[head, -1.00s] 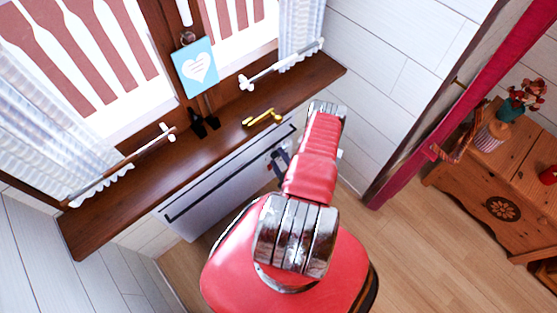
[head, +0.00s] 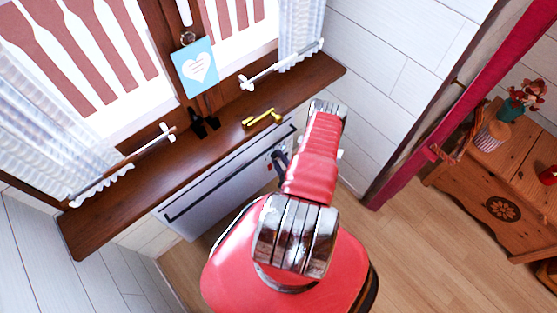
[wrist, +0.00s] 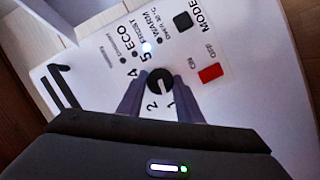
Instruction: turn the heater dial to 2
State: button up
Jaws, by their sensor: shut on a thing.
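The white heater (head: 205,195) hangs under the window sill in the head view. In the wrist view its control panel (wrist: 100,75) shows a round black dial (wrist: 160,80) with a pale mark, whose exact direction is hard to read. Printed numbers 1, 2, 4 and 5 show around the dial; 3 is not visible, perhaps behind a finger. My gripper (wrist: 158,97) is shut on the dial, one grey finger on each side. In the head view my gripper (head: 279,163) is at the heater's right end, partly hidden by my red arm.
A red on/off switch (wrist: 210,73) and a black mode button (wrist: 183,20) lie near the dial. The wooden sill (head: 110,205) overhangs the heater and carries a brass handle (head: 262,118). A wooden chest (head: 500,190) stands at the right.

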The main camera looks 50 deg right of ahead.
jog(key=shift+a+f+m, duration=0.1)
jog(key=shift+m, duration=0.2)
jog(key=shift+m+y, duration=0.9)
jog(key=shift+m, duration=0.3)
jog(key=shift+s+m+y, duration=0.1)
jog(key=shift+m+y, duration=0.5)
jog(key=shift+m, duration=0.4)
jog(key=o, duration=1)
jog(key=shift+d, duration=0.2)
jog(key=shift+o, duration=0.2)
jog(key=shift+s+r, duration=0.1)
jog(key=shift+r, duration=0.1)
